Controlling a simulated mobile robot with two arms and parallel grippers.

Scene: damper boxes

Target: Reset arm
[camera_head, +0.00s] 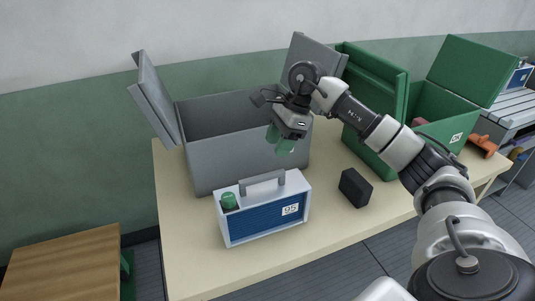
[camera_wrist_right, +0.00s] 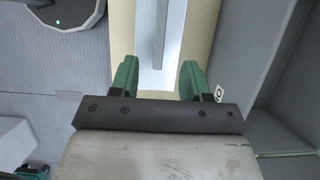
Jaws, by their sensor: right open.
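My right arm reaches in from the right in the head view. Its gripper (camera_head: 280,141) has green fingertips and is open and empty. It hangs in front of the grey open box, above and behind the white and blue damper box (camera_head: 265,219). This box stands upright on the table, with a grey handle, a green knob and a label reading 95. In the right wrist view the fingers (camera_wrist_right: 158,72) are spread apart, and the white top and grey handle (camera_wrist_right: 160,30) show beyond and between them, not gripped. My left gripper is out of view.
The grey box (camera_head: 215,166) with raised flaps stands behind the damper box. A green open box (camera_head: 440,108) stands back right, with an orange object (camera_head: 483,145) near it. A small black block (camera_head: 355,188) lies on the table (camera_head: 185,260). The table's front left is clear.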

